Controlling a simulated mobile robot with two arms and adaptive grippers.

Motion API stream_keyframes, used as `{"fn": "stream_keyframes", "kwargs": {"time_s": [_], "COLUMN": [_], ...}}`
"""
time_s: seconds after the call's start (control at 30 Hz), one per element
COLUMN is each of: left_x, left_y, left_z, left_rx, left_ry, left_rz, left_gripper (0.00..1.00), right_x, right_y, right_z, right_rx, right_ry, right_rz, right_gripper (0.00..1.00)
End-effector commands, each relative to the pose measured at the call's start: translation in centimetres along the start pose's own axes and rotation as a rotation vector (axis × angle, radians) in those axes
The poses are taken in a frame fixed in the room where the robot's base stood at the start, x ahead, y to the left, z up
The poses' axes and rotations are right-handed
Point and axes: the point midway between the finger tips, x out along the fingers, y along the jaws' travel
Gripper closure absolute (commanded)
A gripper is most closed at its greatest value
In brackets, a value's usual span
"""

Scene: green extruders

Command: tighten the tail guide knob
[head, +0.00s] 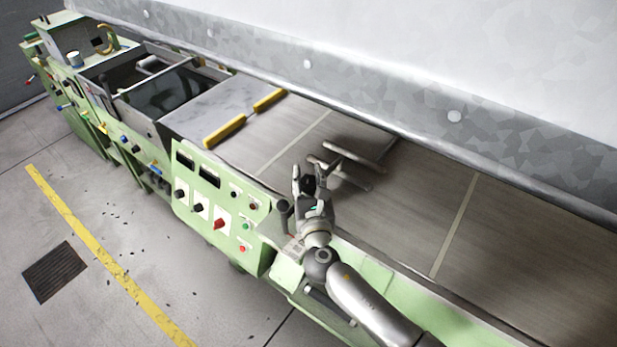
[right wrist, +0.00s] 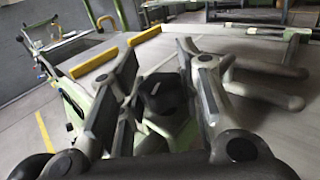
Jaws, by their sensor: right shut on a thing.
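My right gripper (head: 308,172) reaches over the near edge of the machine's belt, with its fingers pointing toward the back of the machine. It is shut on a black knob (head: 307,184), which shows between the fingers. In the right wrist view the dark top of the knob (right wrist: 163,92) sits between the two fingers of the gripper (right wrist: 160,85). The grey metal tail guide bars (head: 352,160) lie over the belt just beyond the fingers, and they also show in the right wrist view (right wrist: 265,95). My left gripper is not in view.
A green control panel (head: 217,210) with knobs and buttons stands left of my right arm. A dark upright cylinder (head: 283,212) is close beside the gripper. Yellow bars (head: 225,131) lie across the machine farther left. The belt (head: 500,250) is clear to the right.

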Motion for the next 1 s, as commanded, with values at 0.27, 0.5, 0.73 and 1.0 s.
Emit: {"fn": "stream_keyframes", "kwargs": {"time_s": [0.27, 0.5, 0.73, 1.0], "left_x": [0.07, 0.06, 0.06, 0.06], "left_y": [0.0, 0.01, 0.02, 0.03], "left_z": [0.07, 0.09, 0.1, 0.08], "left_rx": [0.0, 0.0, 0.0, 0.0], "left_ry": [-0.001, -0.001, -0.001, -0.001], "left_rz": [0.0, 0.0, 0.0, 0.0], "left_gripper": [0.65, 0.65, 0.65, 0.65], "right_x": [0.0, 0.01, 0.01, 0.02], "right_y": [0.0, -0.04, -0.03, -0.03], "right_z": [-0.06, -0.06, -0.06, -0.03], "right_rx": [0.0, 0.0, 0.0, 0.0], "right_ry": [0.001, 0.001, 0.001, 0.0], "right_rz": [-0.048, -0.051, -0.05, -0.05], "right_gripper": [0.91, 0.91, 0.56, 0.45]}}
